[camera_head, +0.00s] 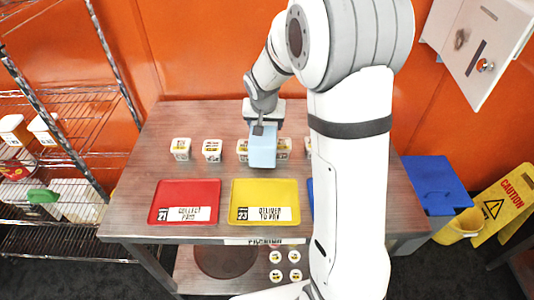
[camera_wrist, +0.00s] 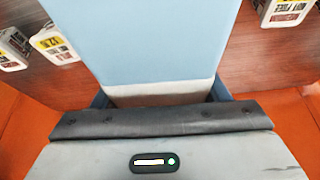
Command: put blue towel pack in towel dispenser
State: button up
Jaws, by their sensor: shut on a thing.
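The blue towel pack (camera_head: 262,150) is a light blue block held above the table among small labelled tubs. My gripper (camera_head: 262,128) is shut on it, with the arm reaching in from the right. In the wrist view the pack (camera_wrist: 150,40) fills the upper middle, just beyond the gripper's dark edge, and its far end is cut off by the frame. A white wall box with a dark slot and a lock (camera_head: 478,55) hangs at the upper right; it may be the towel dispenser, but I cannot tell for sure.
Small tubs (camera_head: 181,148) stand in a row on the wooden table (camera_head: 140,160). A red tray (camera_head: 160,215) and a yellow tray (camera_head: 236,215) lie in front; a blue one is mostly hidden. A wire rack (camera_head: 105,50) stands left; a blue bin (camera_head: 435,180) and caution sign (camera_head: 508,200) stand right.

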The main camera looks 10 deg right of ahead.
jog(key=w+n, duration=0.1)
jog(key=w+d+n+y, duration=0.1)
jog(key=n, duration=0.1)
jog(key=shift+d+f+b, duration=0.15)
jog(key=shift+d+b, duration=0.15)
jog(key=w+n+y, duration=0.1)
jog(key=n, duration=0.1)
jog(key=w+d+n, duration=0.1)
jog(key=n, duration=0.1)
jog(key=shift+w+y+b, duration=0.15)
jog(key=shift+y+b, duration=0.2)
jog(key=shift+y, duration=0.05)
jog(key=w+n+y, duration=0.1)
jog(key=n, duration=0.2)
jog(key=w+n+g, duration=0.1)
jog(key=n, duration=0.2)
jog(key=w+d+r+n+g+y+b, duration=0.1)
jog(key=w+n, duration=0.1)
jog(key=n, duration=0.1)
jog(key=shift+w+y, duration=0.1)
jog(key=shift+y, duration=0.2)
jog(key=shift+w+r+n+g, duration=0.15)
jog(key=shift+w+n+g, duration=0.1)
jog(key=shift+n, duration=0.3)
jog(key=shift+w+r+n+g, duration=0.15)
jog(key=shift+n+g, duration=0.1)
jog(key=shift+n, duration=0.6)
notch_tip(320, 180, down, 10)
jog(key=shift+r+p, duration=0.15)
jog(key=shift+p, duration=0.65)
